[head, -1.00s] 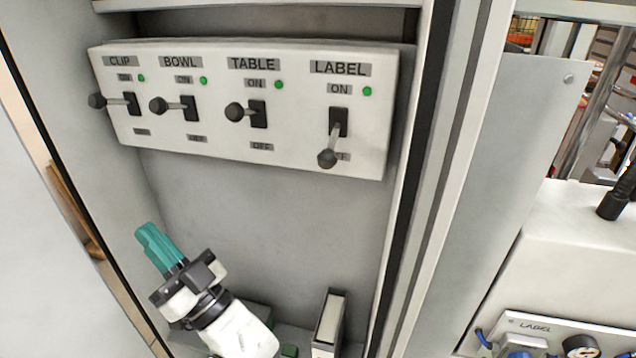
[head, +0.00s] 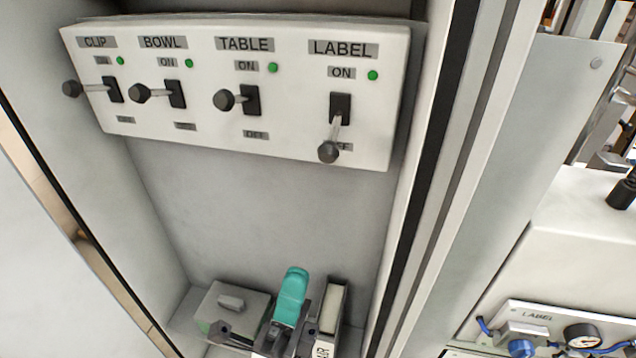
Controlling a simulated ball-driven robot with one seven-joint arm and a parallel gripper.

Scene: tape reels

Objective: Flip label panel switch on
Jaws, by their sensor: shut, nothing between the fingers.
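The white switch panel (head: 290,135) is on the cabinet's back wall, with switches marked CLIP, BOWL, TABLE and LABEL. The LABEL switch (head: 329,151) is at the right end; its lever slants down, with its dark knob over the OFF tag. The levers of the CLIP switch (head: 73,89), BOWL switch (head: 140,93) and TABLE switch (head: 224,100) stick out to the left, higher than the LABEL lever. My gripper (head: 294,272), with teal fingers, is shut and empty at the bottom, below the panel and clear of the LABEL lever.
A grey box (head: 235,306) with a handle sits on the cabinet floor left of my gripper. An upright narrow block (head: 331,305) stands just right of it. The cabinet's right frame (head: 440,150) bounds the space. A machine with a gauge (head: 582,336) is outside at right.

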